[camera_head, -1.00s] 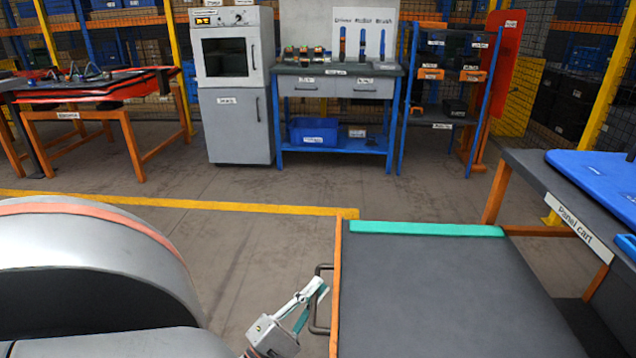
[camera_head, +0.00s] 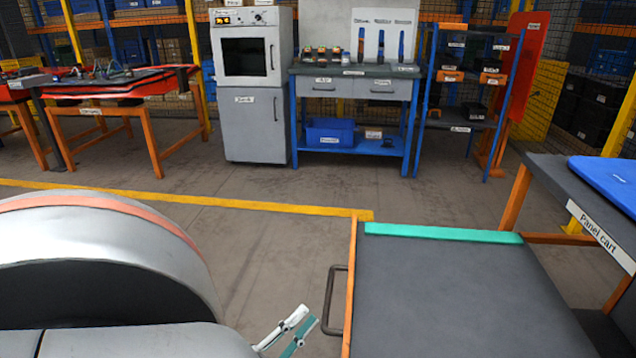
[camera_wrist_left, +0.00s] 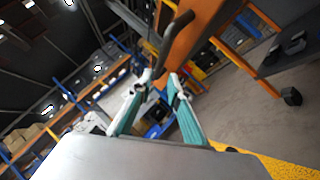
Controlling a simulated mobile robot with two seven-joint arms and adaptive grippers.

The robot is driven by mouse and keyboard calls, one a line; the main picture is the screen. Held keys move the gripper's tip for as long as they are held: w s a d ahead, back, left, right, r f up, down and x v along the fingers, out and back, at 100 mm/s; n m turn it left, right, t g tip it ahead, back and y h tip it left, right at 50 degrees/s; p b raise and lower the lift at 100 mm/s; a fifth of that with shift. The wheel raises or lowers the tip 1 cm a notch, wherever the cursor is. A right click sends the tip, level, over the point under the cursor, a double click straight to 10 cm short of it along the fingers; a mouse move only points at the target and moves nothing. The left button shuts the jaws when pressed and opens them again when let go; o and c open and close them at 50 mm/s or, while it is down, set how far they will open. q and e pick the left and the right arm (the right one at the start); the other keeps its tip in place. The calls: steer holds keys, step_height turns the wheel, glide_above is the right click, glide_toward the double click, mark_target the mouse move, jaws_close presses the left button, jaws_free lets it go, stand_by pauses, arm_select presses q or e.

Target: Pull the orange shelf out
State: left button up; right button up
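A dark grey top (camera_head: 430,290) with an orange edge (camera_head: 350,290) and a teal strip at its far end fills the lower middle of the head view; I take it to be the orange shelf. A dark bar handle (camera_head: 331,300) is on its left side. My left gripper (camera_head: 309,315) is left of the handle, apart from it, and holds nothing. In the left wrist view, its teal fingers (camera_wrist_left: 160,76) are spread, with the handle (camera_wrist_left: 170,40) and an orange panel (camera_wrist_left: 192,30) beyond the tips. My right gripper is not in view.
A panel cart (camera_head: 545,175) with a blue panel stands close on the right. A yellow floor line (camera_head: 220,202) ends by the shelf's far left corner. A workbench (camera_head: 352,110), grey cabinet (camera_head: 255,130) and orange-legged table (camera_head: 110,105) stand farther back. The floor between is clear.

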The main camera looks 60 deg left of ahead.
arm_select(q)
steer(key=shift+v, duration=1.65)
